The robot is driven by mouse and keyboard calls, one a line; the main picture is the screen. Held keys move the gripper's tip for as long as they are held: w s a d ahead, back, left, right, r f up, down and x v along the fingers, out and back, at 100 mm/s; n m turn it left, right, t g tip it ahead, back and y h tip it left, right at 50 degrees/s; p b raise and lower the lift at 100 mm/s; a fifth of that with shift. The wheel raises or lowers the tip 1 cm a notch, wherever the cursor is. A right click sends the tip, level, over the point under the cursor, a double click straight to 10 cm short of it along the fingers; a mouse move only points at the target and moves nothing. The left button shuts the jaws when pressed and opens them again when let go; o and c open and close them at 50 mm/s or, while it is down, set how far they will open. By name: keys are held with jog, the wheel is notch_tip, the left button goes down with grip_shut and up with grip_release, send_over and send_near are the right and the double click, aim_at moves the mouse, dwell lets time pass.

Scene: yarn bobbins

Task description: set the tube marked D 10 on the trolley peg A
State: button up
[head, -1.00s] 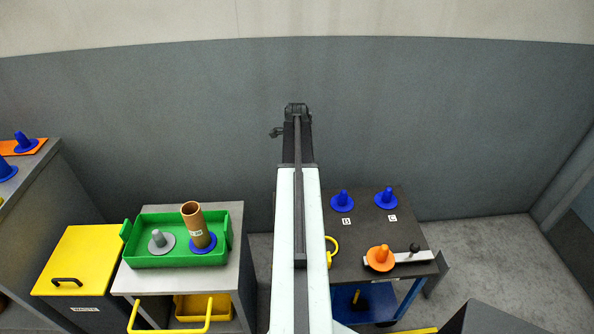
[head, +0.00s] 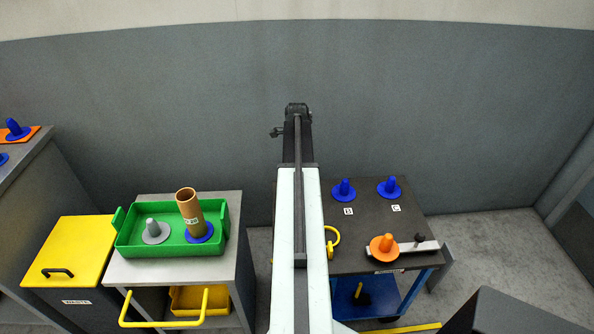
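A brown cardboard tube (head: 188,203) with a small pale label stands, looking slightly tilted, in a green tray (head: 120,238). Its lower end is at a blue disc-based peg (head: 200,236). The label is too small to read. The trolley (head: 345,258) has a dark top. No mark A is readable; my arm covers the trolley's left part. My arm stretches away up the middle, and my gripper (head: 297,110) is at its dark far end, apart from tube and trolley. Its fingers are not distinguishable.
A grey peg (head: 154,231) is also in the tray, on a grey cabinet (head: 229,255). A yellow bin lid (head: 70,242) is to its left. On the trolley are an orange peg (head: 384,247), a bar with a black knob (head: 419,239) and a yellow ring (head: 332,241).

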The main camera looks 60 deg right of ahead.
jog(key=shift+f+b, duration=0.35)
jog(key=o, duration=1.4)
jog(key=shift+r, duration=0.1)
jog(key=shift+o, duration=0.2)
notch_tip(320, 180, up, 8)
jog(key=p, duration=0.8)
notch_tip(320, 180, up, 6)
jog(key=p, duration=0.6)
jog(key=shift+w, duration=0.1)
